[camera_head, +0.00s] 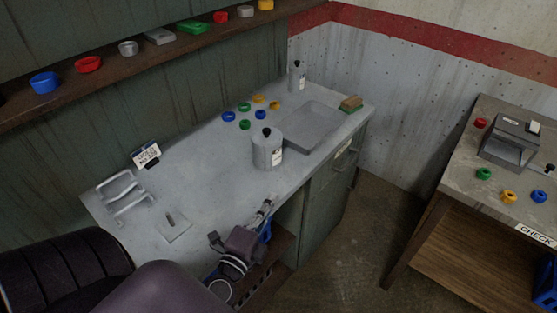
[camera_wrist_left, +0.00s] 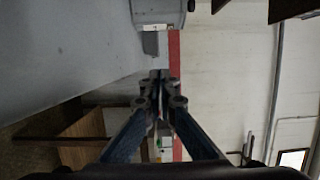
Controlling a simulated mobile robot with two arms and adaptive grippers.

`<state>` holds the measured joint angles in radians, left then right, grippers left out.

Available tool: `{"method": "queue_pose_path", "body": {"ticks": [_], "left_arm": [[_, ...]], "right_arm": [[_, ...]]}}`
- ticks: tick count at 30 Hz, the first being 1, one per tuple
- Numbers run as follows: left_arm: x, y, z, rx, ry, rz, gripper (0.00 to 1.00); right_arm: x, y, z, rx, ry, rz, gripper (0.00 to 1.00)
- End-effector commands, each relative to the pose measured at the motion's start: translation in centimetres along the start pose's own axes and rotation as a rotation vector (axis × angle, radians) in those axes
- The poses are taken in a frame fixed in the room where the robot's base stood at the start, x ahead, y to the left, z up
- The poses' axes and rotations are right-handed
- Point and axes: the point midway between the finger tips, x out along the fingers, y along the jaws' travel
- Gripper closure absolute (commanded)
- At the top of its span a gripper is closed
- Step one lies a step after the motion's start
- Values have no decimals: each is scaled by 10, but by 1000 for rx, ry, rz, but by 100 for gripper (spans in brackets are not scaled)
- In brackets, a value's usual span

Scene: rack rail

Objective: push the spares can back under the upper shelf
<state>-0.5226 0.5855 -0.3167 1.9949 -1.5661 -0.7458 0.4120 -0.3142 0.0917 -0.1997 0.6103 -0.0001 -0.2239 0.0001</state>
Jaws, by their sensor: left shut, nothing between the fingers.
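A wide grey can (camera_head: 267,152) with a black knob and a small pale label stands upright on the bench, near its front edge. A slimmer grey can (camera_head: 297,77) with a black knob stands at the bench's far end. I cannot read either label to tell which is the spares can. My left gripper (camera_head: 270,200) is shut and empty at the bench's front edge, nearer to me than the wide can and apart from it. In the left wrist view its fingers (camera_wrist_left: 158,76) meet, and a grey can (camera_wrist_left: 158,10) with a label shows beyond them, cut by the top edge.
The upper shelf (camera_head: 105,75) runs along the green wall with bowls and rings on it. On the bench (camera_head: 205,185) are several coloured rings, a shallow grey tray (camera_head: 305,128), a wire stand (camera_head: 125,195) and a label card (camera_head: 145,154). A second table (camera_head: 450,175) stands at right.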

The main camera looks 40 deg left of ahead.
Motion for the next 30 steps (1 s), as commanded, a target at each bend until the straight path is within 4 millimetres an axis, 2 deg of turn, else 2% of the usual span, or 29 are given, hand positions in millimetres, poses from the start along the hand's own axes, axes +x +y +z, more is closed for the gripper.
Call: {"method": "queue_pose_path", "body": {"ticks": [6,9,15,22,24,30], "left_arm": [[40,-4,0,0,0,-2,100],[57,-3,0,0,-1,-1,100],[93,-3,0,-1,-1,-1,100],[132,-3,0,0,-1,-1,100],[133,-2,13,7,-1,3,100],[137,0,33,2,0,3,100]], "right_arm": [[-15,0,-27,2,38,0,40],[-20,-4,-33,5,47,-5,40],[-30,-13,-31,8,43,-15,40],[-39,-12,-22,7,28,-15,40],[-44,-11,-21,7,26,-13,40],[-49,-4,-20,3,24,-6,40]]}}
